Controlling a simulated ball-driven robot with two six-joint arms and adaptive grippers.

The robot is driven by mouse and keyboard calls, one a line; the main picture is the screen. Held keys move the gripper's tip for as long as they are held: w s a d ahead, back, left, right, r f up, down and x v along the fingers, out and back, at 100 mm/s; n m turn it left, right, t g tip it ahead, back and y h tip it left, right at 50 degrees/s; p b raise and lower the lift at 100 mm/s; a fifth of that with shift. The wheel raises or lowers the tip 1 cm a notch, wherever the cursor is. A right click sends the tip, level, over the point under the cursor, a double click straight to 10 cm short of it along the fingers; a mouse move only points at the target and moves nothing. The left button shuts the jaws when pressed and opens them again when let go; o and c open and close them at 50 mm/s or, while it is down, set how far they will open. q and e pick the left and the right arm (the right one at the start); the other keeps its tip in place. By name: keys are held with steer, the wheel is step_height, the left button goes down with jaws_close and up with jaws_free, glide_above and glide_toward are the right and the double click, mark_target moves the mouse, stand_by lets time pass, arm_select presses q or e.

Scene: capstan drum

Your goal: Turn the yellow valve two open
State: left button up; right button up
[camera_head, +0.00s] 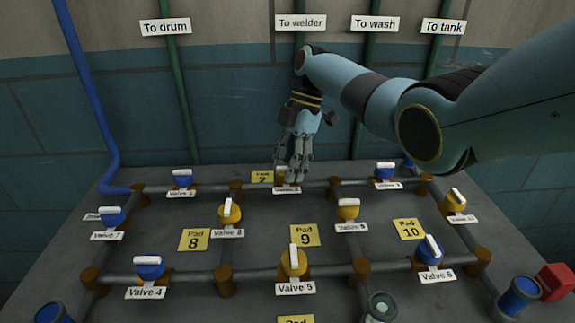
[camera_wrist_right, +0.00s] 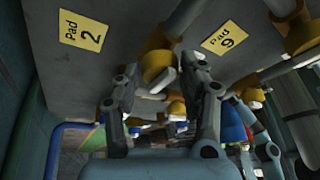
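The valve under my right gripper (camera_head: 295,172) in the middle of the back pipe is largely hidden in the head view; its small label (camera_head: 287,190) is too blurred to read surely. In the right wrist view, this yellow valve (camera_wrist_right: 154,60) shows its white handle (camera_wrist_right: 162,80) between my right gripper's two fingers (camera_wrist_right: 162,66). The fingers are apart, one on each side of the handle; I cannot tell whether either touches it. My left gripper is in neither view.
Yellow valves (camera_head: 229,211), (camera_head: 348,210) and blue valves (camera_head: 183,178), (camera_head: 385,173) stand on the pipes around it. The Pad 9 plate (camera_head: 305,236) lies on bare grey tabletop. A red box (camera_head: 556,281) is at the right edge. Vertical pipes run up the wall behind.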

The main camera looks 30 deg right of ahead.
steer(key=o, duration=0.3)
steer(key=shift+r, duration=0.1)
steer(key=v, duration=1.2)
steer(key=shift+w, duration=0.1)
